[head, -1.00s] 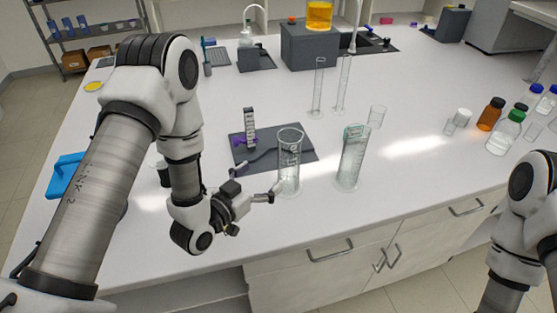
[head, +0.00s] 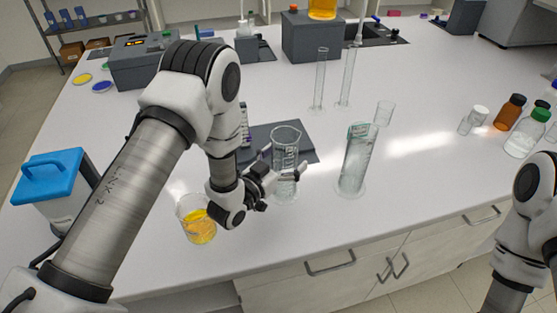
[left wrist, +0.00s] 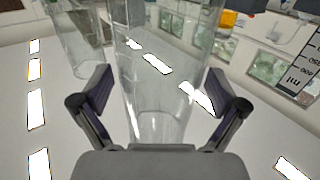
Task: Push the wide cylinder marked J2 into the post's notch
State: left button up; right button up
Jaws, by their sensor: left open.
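A clear wide cylinder (head: 286,140) stands upright at the front edge of a dark mat. A second wide cylinder (head: 355,165) with a greenish rim stands to its right. I cannot read a J2 mark on either. My left gripper (head: 284,168) is open and low at the first cylinder, a finger on each side. In the left wrist view clear glass (left wrist: 155,90) stands between the spread fingers; contact is unclear. The post (head: 244,122) with a printed scale stands on the mat, mostly hidden behind my left arm. Its notch is not visible. My right gripper is out of view.
A beaker of yellow liquid (head: 199,226) stands just left of my left gripper. Two thin cylinders (head: 320,80) and a small beaker (head: 384,112) stand behind. Bottles (head: 510,112) are at the right. The bare part of the dark mat (head: 303,150) is small.

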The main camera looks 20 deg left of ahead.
pick_arm(q)
jog(key=shift+s+r, duration=0.1)
jog(key=shift+s, duration=0.1)
jog(key=shift+w, duration=0.1)
jog(key=c, duration=1.5)
jog(key=shift+w+a+b, duration=0.3)
jog(key=shift+w+a, duration=0.3)
jog(key=shift+w, duration=0.2)
jog(key=shift+w+a+b, duration=0.35)
jog(key=shift+w+a, duration=0.2)
jog(key=shift+w, duration=0.3)
jog(key=shift+w+a+b, duration=0.3)
jog(key=shift+w+a, duration=0.3)
jog(key=shift+w, duration=0.3)
jog(key=shift+w+a+b, duration=0.35)
jog(key=shift+w+a, duration=0.2)
jog(key=shift+w, duration=0.25)
jog(key=shift+w+a+b, duration=0.35)
jog(key=shift+w+a, duration=0.2)
jog(key=shift+w, duration=0.25)
jog(key=shift+w+a+b, duration=0.35)
jog(key=shift+w+a, duration=0.2)
jog(key=shift+w, duration=0.25)
jog(key=shift+a, duration=0.1)
jog(key=shift+w+a+b, duration=0.2)
jog(key=shift+w+b, duration=0.1)
jog(key=shift+w, duration=0.15)
